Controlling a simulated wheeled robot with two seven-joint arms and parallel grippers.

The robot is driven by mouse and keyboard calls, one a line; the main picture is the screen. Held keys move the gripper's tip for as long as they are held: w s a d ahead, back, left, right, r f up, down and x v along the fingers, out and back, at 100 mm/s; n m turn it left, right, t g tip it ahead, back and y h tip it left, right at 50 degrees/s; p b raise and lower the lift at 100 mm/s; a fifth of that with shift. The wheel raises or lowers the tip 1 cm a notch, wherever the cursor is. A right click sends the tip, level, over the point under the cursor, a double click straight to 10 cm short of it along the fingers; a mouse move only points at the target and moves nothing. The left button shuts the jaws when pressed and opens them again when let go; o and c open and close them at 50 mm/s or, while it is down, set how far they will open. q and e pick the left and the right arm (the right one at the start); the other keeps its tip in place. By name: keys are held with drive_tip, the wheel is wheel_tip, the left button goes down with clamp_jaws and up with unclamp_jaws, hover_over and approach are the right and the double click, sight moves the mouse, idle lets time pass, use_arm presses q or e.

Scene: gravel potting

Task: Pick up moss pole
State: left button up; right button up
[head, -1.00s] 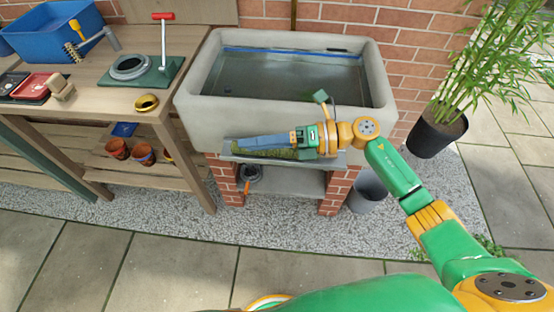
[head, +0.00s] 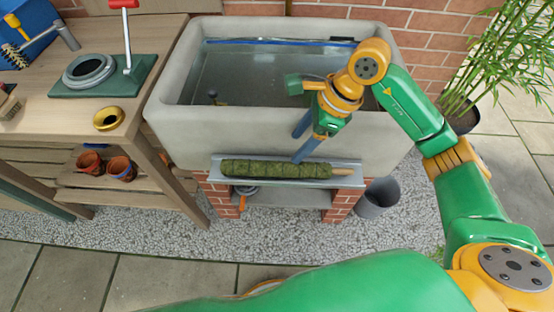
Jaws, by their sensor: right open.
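The moss pole (head: 268,169) is a green, mossy cylinder with a bare wooden end at the right. It lies flat, lengthwise, on a narrow grey ledge (head: 225,181) under the front of the stone sink. My right gripper (head: 298,146) is above the pole's right part, in front of the sink's front wall. Its two blue fingers are spread apart with nothing between them, and the fingers point down and left. The near fingertip looks close to the pole; I cannot tell whether it touches. My left gripper is out of view.
The stone sink (head: 200,140) holds water behind the ledge. At left a wooden bench (head: 60,120) carries a green press (head: 120,85) and a brass ring (head: 108,117). Terracotta pots (head: 122,168) sit on its lower shelf. A grey bucket (head: 377,198) stands right of the brick support.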

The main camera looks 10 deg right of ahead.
sight(281, 165)
drive_tip(key=x, duration=0.9)
drive_tip(key=shift+a+f, duration=0.25)
drive_tip(key=shift+f, duration=0.05)
clamp_jaws()
